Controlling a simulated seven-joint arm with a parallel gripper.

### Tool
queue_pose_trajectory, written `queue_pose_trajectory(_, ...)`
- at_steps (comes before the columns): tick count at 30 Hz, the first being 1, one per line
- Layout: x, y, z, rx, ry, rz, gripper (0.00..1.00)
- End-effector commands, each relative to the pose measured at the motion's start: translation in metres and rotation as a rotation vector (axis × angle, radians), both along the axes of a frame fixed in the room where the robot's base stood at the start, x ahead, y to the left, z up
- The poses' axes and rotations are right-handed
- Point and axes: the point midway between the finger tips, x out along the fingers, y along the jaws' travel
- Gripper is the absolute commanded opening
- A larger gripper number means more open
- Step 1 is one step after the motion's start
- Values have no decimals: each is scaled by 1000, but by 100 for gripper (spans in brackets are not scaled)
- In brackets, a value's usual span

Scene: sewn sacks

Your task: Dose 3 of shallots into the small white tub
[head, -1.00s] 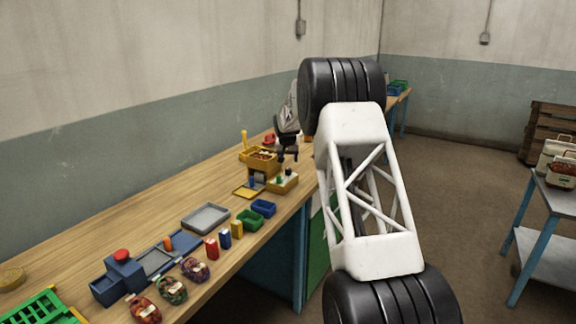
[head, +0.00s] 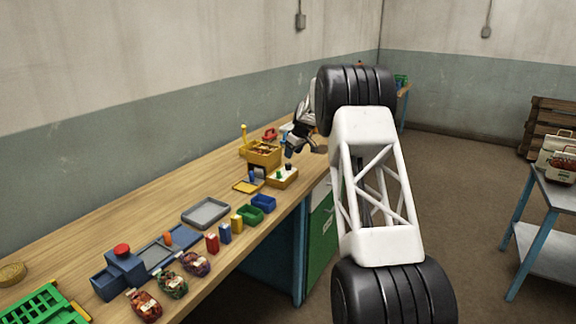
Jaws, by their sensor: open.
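My gripper (head: 300,145) is small and dark in the head view, open, above the back part of the long bench near the yellow box. I see nothing between its fingers. Three filled net sacks lie at the front edge: a red one (head: 145,305), a green one (head: 172,284) and a purple one (head: 197,263). I cannot tell which, if any, holds shallots. I cannot make out the small white tub for certain; a pale thing (head: 287,128) behind the yellow box is too small to name. My arm hides part of the bench's far end.
The wooden bench (head: 130,222) carries a grey tray (head: 206,212), a blue station with a red button (head: 122,250), green (head: 249,214) and blue (head: 263,203) bins, a yellow box (head: 264,154) and a green crate (head: 45,308). A side table (head: 555,195) stands right. The bench's back left is clear.

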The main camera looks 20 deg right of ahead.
Motion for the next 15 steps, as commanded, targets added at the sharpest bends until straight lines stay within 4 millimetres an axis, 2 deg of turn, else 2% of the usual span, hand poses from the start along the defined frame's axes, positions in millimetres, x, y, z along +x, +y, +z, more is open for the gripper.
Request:
queue_pose_trajectory(6, 2, -4, 2, 18, -34, 142, 59)
queue_pose_trajectory(15, 3, -4, 2, 21, -45, 177, 59)
